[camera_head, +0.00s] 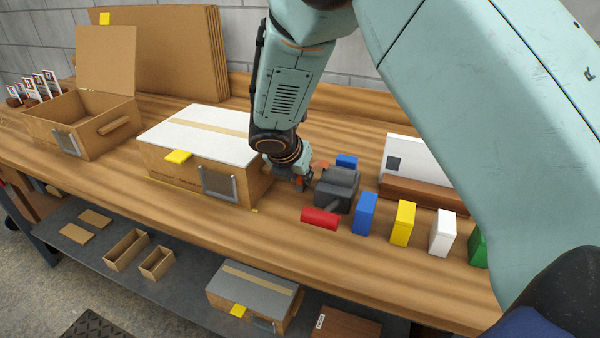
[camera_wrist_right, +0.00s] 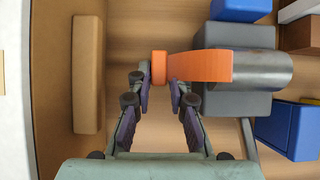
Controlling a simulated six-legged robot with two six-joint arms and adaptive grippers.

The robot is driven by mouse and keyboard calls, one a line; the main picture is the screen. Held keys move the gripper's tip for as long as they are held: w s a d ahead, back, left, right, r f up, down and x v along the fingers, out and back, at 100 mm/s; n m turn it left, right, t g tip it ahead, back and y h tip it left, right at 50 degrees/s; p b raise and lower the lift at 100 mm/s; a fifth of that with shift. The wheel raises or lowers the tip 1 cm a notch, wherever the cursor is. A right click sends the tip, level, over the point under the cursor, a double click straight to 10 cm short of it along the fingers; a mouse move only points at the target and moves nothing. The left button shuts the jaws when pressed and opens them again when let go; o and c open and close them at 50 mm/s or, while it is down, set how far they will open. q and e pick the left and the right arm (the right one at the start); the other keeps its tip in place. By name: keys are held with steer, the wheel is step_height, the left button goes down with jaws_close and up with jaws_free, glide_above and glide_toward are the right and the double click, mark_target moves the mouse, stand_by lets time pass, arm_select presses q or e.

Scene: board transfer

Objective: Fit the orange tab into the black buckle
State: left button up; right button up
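The orange tab (camera_wrist_right: 159,68) shows in the right wrist view as a short upright block at the left end of an orange strip (camera_wrist_right: 205,66). The strip runs right to a grey cylinder on a dark grey block (camera_wrist_right: 232,103). In the head view this block (camera_head: 337,187) stands on the bench, with orange (camera_head: 320,165) beside it. My right gripper (camera_wrist_right: 159,84) has its fingertips against both sides of the tab and looks shut on it. In the head view the right gripper (camera_head: 297,178) is just left of the block. I cannot pick out a separate black buckle. My left gripper is not in view.
A white-topped cardboard box (camera_head: 202,165) stands close left of the gripper. Blue (camera_head: 364,214), yellow (camera_head: 403,223) and white (camera_head: 442,233) blocks stand to the right.

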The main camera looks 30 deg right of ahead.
steer(key=o, duration=0.4)
steer(key=shift+r, duration=0.1)
steer(key=shift+v, duration=3.7)
steer(key=shift+a, duration=0.1)
